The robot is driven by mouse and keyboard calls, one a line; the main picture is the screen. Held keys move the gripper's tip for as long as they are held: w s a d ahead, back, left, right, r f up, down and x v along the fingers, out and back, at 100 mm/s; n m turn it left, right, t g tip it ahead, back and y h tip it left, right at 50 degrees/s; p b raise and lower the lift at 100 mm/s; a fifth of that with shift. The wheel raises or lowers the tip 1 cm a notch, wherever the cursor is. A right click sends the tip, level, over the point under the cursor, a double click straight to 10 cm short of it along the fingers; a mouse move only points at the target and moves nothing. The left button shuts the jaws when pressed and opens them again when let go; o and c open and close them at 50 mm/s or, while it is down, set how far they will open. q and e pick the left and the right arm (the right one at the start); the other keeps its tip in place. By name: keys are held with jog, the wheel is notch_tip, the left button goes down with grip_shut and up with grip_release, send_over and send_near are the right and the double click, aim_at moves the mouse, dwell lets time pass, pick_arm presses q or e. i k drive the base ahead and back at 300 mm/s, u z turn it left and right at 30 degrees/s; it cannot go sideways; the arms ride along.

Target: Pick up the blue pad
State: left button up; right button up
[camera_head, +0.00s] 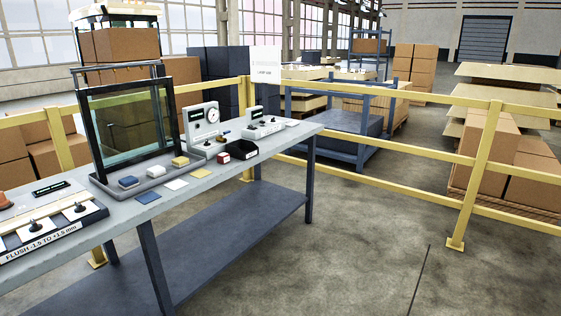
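A blue block-like pad (128,182) rests on the grey base (107,190) in front of the framed glass panel, near the left end of that base. A flat blue square (147,197) lies on the tabletop just in front of it. I cannot tell for certain which of the two is the named pad. Beside the blue block to the right are a grey-white block (155,171) and a yellow block (180,162). Neither of my grippers shows in the head view.
The workbench (250,160) also holds the upright glass panel (130,125), a white square (176,184), a yellow square (200,173), a red block (223,158), a black bin (244,149) and a dial gauge (203,118). A yellow railing (400,145) runs behind.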

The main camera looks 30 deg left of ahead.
aim_at(126, 183)
jog(key=u, duration=0.8)
jog(key=i, duration=1.55)
jog(key=u, duration=1.35)
